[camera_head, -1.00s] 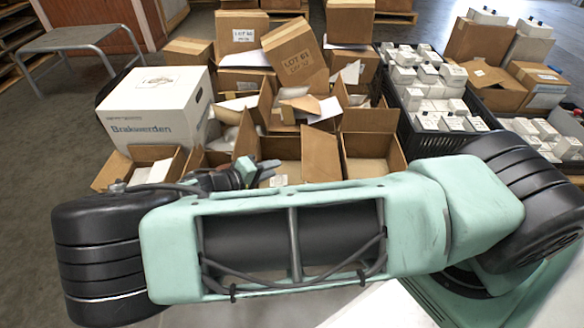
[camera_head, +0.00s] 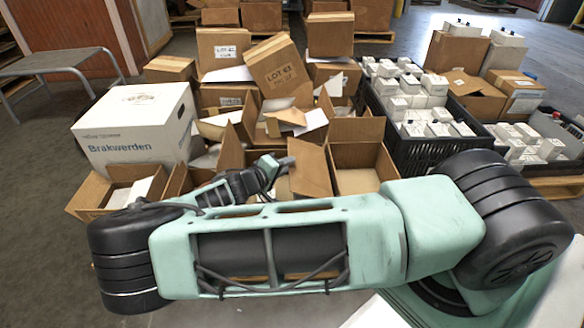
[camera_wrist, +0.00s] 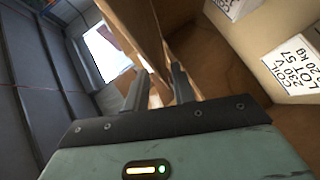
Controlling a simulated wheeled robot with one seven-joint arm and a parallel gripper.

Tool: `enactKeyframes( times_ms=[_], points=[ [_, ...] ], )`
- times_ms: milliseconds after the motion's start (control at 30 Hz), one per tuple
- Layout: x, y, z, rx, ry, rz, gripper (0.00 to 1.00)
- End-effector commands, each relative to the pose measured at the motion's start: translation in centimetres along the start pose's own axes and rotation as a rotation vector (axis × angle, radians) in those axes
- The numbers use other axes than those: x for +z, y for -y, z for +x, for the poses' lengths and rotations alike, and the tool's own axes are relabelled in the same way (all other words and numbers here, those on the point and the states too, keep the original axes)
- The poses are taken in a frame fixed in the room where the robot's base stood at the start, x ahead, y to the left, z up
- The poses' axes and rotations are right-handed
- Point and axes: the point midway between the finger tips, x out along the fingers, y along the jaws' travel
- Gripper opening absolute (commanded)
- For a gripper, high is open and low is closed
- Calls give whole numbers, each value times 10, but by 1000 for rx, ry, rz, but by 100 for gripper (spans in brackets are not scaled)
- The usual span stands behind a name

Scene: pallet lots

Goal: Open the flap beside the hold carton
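Several open brown cartons stand in a cluster in the head view. I cannot read a hold mark on any. A raised brown flap (camera_head: 311,171) stands at the front middle of the cluster. My gripper (camera_head: 284,163) is just left of this flap, partly hidden behind my arm. In the wrist view my gripper (camera_wrist: 158,76) has its two fingers apart, with the edge of a brown cardboard panel (camera_wrist: 148,38) showing between and beyond them. I cannot tell if they touch it.
A white "Brakwerden" box (camera_head: 135,130) stands left of the cluster. A tilted "LOT 63" carton (camera_head: 277,70) leans behind it. A black crate (camera_head: 432,147) of white boxes stands to the right. A grey metal table (camera_head: 55,62) is far left. Floor at the left is clear.

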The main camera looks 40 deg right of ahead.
Motion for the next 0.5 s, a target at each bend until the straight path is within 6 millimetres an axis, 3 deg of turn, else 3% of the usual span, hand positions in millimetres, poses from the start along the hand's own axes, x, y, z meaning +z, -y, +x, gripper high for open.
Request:
enactKeyframes(
  times_ms=[200,500],
  points=[
    [0,1,27,1,0,0,25],
    [0,-1,33,1,0,0,25]
  ],
)
